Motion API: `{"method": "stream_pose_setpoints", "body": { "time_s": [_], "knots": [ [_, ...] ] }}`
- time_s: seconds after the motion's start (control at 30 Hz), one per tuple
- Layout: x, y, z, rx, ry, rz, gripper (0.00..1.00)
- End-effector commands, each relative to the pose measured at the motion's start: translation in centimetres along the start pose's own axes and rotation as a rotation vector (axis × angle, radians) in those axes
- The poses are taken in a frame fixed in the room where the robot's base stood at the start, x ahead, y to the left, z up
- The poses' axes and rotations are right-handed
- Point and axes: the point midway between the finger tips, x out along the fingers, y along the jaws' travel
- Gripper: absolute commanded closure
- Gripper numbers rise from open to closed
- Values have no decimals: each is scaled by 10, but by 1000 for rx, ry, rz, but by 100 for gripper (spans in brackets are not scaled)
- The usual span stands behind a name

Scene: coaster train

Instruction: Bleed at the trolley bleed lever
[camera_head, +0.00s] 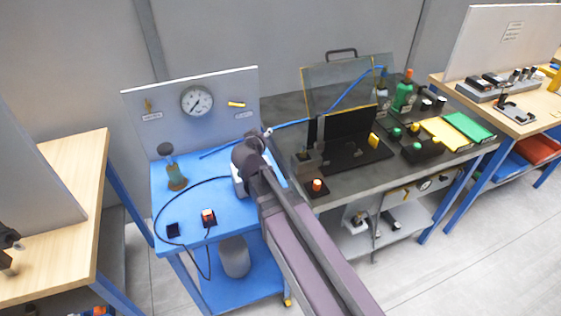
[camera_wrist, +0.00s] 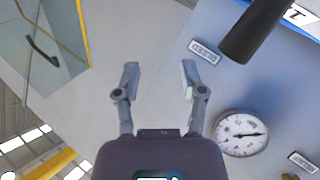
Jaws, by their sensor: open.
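The blue trolley (camera_head: 215,225) has a grey back panel (camera_head: 215,92) with a round gauge (camera_head: 197,101). A yellow lever (camera_head: 236,104) sits right of the gauge above a small label (camera_head: 244,114). A brass-coloured fitting (camera_head: 148,105) sits at the panel's left. I cannot read which is the bleed lever. My gripper (camera_head: 262,137) is at the panel's right end, lower than the yellow lever. In the wrist view my gripper (camera_wrist: 159,75) is open and empty, with the gauge (camera_wrist: 240,133) and a label (camera_wrist: 205,52) to its right. The yellow lever does not show there.
A dark cylinder (camera_wrist: 253,30) crosses the top of the wrist view. A grey bench (camera_head: 375,177) with a clear guard (camera_head: 335,87) adjoins at right. A blue hose (camera_head: 350,90) runs between them.

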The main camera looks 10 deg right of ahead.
Motion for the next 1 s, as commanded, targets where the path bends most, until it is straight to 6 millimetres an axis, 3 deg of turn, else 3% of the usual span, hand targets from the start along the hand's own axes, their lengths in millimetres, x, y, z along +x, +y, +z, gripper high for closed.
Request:
{"method": "stream_pose_setpoints", "body": {
  "time_s": [0.4, 1.0],
  "knots": [
    [1, 20, 33, 169, -183, -60, 47],
    [-10, 32, 72, 400, -432, -180, 47]
  ]
}}
